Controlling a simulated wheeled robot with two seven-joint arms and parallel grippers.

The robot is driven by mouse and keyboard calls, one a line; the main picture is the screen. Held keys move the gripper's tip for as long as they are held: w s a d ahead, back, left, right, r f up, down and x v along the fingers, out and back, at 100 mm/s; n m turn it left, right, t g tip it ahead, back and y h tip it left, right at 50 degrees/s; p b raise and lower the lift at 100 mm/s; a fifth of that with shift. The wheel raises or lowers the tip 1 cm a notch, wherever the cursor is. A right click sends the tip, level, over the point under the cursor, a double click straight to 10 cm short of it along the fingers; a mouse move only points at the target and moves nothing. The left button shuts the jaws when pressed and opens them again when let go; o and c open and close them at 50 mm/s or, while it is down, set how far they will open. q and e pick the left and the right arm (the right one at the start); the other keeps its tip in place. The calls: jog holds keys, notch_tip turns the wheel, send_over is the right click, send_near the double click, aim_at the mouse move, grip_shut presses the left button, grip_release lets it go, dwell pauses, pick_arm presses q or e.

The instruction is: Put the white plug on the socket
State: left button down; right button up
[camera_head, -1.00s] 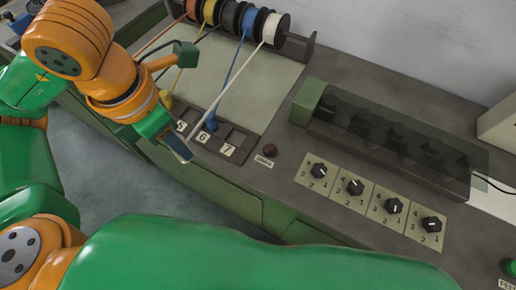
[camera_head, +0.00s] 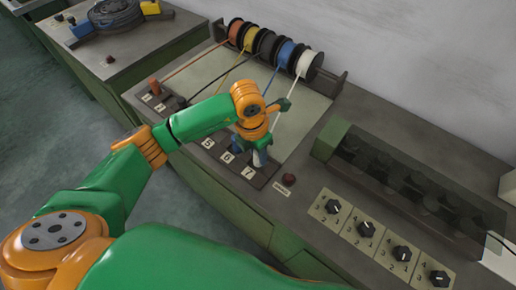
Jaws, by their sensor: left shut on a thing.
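My left gripper (camera_head: 261,146) points down over the right end of the numbered socket strip (camera_head: 262,180). It is shut on the white plug (camera_head: 261,158), which sits just behind the label 7 (camera_head: 248,172). The fingers partly hide the plug, and I cannot tell whether it is in the socket or just above it. A white cable (camera_head: 291,100) runs from the white spool (camera_head: 309,65) down to behind the gripper. The blue plug (camera_head: 236,150) stands close to the left of the gripper, near label 6. My right gripper is not in view.
Orange, yellow, black and blue spools (camera_head: 264,45) stand in a row at the back, their cables crossing the pale panel (camera_head: 205,75). A dark transparent cover (camera_head: 415,175) stands behind the knobs.

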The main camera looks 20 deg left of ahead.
aim_at(255, 155)
pick_arm(q)
jog(key=shift+d+f+b, duration=0.1)
jog(key=shift+f+b, duration=0.1)
jog(key=shift+b, duration=0.1)
jog(key=c, duration=0.6)
grip_release()
jog(key=shift+r, duration=0.1)
jog(key=shift+r+p, duration=0.35)
jog(key=shift+p, duration=0.05)
jog(key=r, duration=0.4)
jog(key=s+r+b, duration=0.1)
jog(key=r, duration=0.2)
jog(key=r+b, duration=0.1)
jog(key=r, duration=0.3)
jog(key=shift+s+a+r, duration=0.15)
jog(key=shift+a+r, duration=0.15)
jog(key=shift+a, duration=0.1)
